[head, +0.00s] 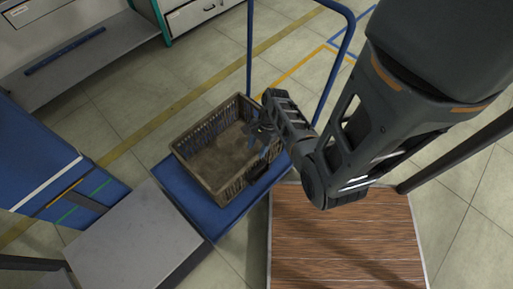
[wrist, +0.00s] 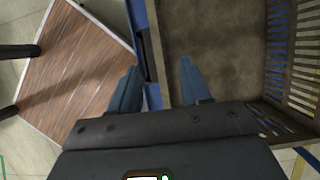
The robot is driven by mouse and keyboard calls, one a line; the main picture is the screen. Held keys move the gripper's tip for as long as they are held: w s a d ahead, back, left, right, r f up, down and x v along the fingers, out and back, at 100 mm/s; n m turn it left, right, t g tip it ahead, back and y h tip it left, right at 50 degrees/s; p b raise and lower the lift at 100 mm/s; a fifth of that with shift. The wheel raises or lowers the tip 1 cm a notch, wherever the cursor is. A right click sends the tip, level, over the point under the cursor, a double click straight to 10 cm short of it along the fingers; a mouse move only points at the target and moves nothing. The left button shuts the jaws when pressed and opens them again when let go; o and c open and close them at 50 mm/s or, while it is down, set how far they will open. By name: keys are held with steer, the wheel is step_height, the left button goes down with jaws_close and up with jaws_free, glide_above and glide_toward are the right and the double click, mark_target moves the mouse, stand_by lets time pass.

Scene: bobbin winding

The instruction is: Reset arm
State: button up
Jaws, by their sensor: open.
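My gripper (head: 262,132) hangs over the right side of a brown slatted crate (head: 183,151) in the head view. The left finger shows against the wooden-topped table and the right finger against the crate floor. The crate (wrist: 229,35) looks empty in both views. My arm reaches in from the upper right of the head view and hides part of the crate's right side.
The crate stands on a blue platform cart (head: 213,226) with a blue handle (head: 249,50). A wooden-topped table (head: 340,240) is to its right, a grey table (head: 133,240) to its lower left. A blue box-like unit (head: 45,160) is at left. Tiled floor lies open behind.

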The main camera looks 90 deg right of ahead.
stand_by(0.4)
steer(key=shift+a+f, duration=0.1)
steer(key=shift+a, duration=0.1)
steer(key=s+a+r+n+t+h, duration=0.2)
steer(key=a+r+n+h, duration=0.45)
steer(key=a+n, duration=0.45)
steer(key=a+r+n+t+y, duration=0.1)
steer(key=a+r+n+t, duration=0.2)
steer(key=r, duration=0.8)
steer(key=a+r+n+t+y, duration=0.1)
steer(key=a+r+n+t, duration=0.2)
steer(key=r, duration=0.9)
steer(key=a+r+n+t+y, duration=0.1)
steer(key=a+r+n+t, duration=0.3)
steer(key=a+r+n, duration=0.3)
step_height(320, 180, up, 6)
steer(key=shift+a+f+n, duration=0.25)
steer(key=shift+a+n, duration=0.1)
steer(key=shift+n, duration=0.75)
steer(key=shift+c, duration=0.3)
